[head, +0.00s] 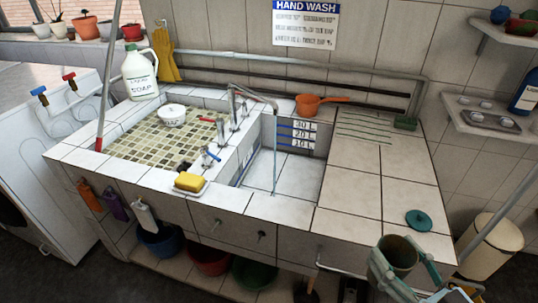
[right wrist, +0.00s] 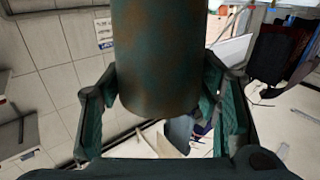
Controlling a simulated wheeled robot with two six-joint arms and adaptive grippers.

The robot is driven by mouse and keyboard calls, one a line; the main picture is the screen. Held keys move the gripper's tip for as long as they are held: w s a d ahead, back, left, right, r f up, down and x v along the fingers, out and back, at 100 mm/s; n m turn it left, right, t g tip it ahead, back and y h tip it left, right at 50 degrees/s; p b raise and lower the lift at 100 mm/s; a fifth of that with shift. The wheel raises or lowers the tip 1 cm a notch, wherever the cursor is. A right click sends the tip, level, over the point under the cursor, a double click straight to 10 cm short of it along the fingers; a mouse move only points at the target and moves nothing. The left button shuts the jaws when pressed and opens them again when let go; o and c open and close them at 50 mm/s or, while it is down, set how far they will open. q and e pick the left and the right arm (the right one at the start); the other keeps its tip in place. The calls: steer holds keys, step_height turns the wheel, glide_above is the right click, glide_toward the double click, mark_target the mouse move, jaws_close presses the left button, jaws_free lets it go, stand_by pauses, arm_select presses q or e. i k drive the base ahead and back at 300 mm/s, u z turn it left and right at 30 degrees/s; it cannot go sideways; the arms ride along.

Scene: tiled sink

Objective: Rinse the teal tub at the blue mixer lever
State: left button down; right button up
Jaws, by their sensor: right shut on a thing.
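The teal tub (head: 399,252) is a dark teal cylinder with brownish patches. My right gripper (head: 398,268) is shut around its sides and holds it in front of the counter's near right edge. In the right wrist view the tub (right wrist: 155,55) stands between the two fingers (right wrist: 157,100). Its open top faces up in the head view; its inside is dark. The blue mixer lever (head: 211,155) is by the near end of the divider between the basins, left of the deep basin. A thin vertical line, perhaps water, hangs from the spout (head: 262,97). My left gripper is not in view.
A deep basin (head: 296,172) with level marks lies mid-counter. A teal disc (head: 419,219) lies on the clear tiled right counter (head: 370,165). A yellow sponge (head: 189,182) sits near the front edge. An orange pan (head: 310,104) stands behind. A bin (head: 490,245) is at right.

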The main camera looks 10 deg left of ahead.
mark_target(204, 150)
steer(key=u, duration=0.6)
steer(key=i, duration=0.85)
steer(key=z, duration=0.2)
